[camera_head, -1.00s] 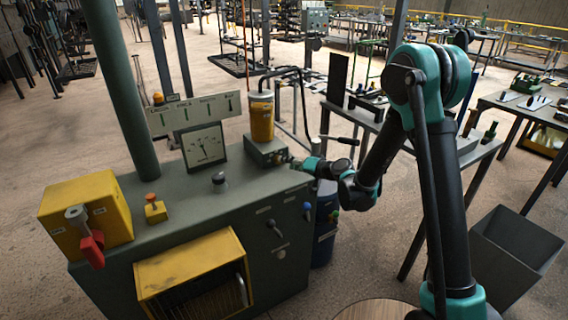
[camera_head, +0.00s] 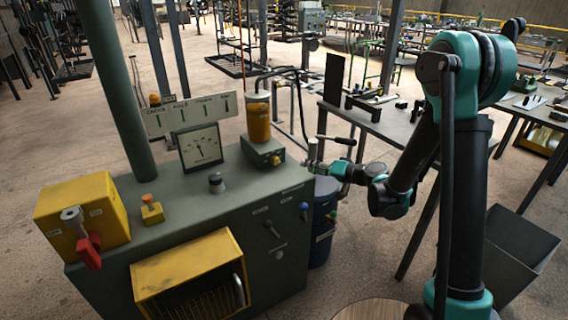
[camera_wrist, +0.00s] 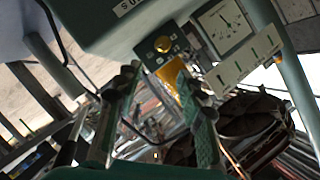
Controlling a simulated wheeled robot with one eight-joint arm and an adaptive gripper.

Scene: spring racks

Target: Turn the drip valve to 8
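A small grey box (camera_head: 262,151) with a yellow knob (camera_head: 276,160) on its front sits on the machine's top, under an amber cylinder (camera_head: 258,117). The knob also shows in the wrist view (camera_wrist: 162,44). I take this knob to be the drip valve; no label or number on it is readable. My gripper (camera_head: 312,156) is right of the box, apart from it. In the wrist view my gripper (camera_wrist: 167,88) is open, with its two fingers well apart and nothing held between them. The knob lies beyond the fingertips.
A dial gauge (camera_head: 200,146) and a marked panel (camera_head: 190,114) stand left of the box. A yellow switch box (camera_head: 84,221) with a red handle is at the far left. A dark blue barrel (camera_head: 323,220) stands right of the machine. A table (camera_head: 400,125) is behind my arm.

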